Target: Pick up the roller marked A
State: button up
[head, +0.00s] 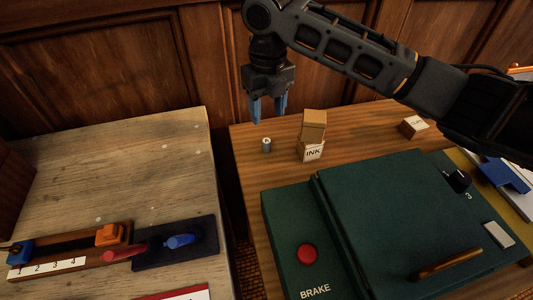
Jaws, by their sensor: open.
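A small pale, greenish-grey cylinder (266,145) stands upright on the brown wooden table, near its back left edge. It looks like a roller. A dark mark shows on its light top, but it is too small to read, so I cannot tell whether it is an A. My gripper (268,116) points down with its two blue fingers apart and nothing between them. In the picture it appears just above the small cylinder, and no contact with it shows. No other roller can be made out.
An open cardboard box marked INK (312,153) stands just right of the cylinder. A smaller box (413,127) is farther right. A green board (400,215) with a red button (307,253) fills the front. A gap separates the pale left table (100,170), largely bare at the back.

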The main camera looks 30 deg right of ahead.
aim_at(267, 141)
notch_tip(267, 141, down, 3)
jog(key=shift+f+b, duration=0.1)
jog(key=shift+b, duration=0.7)
jog(key=shift+f+p, duration=0.5)
jog(key=shift+f, duration=3.15)
jog(key=shift+a, duration=0.1)
grip_shut()
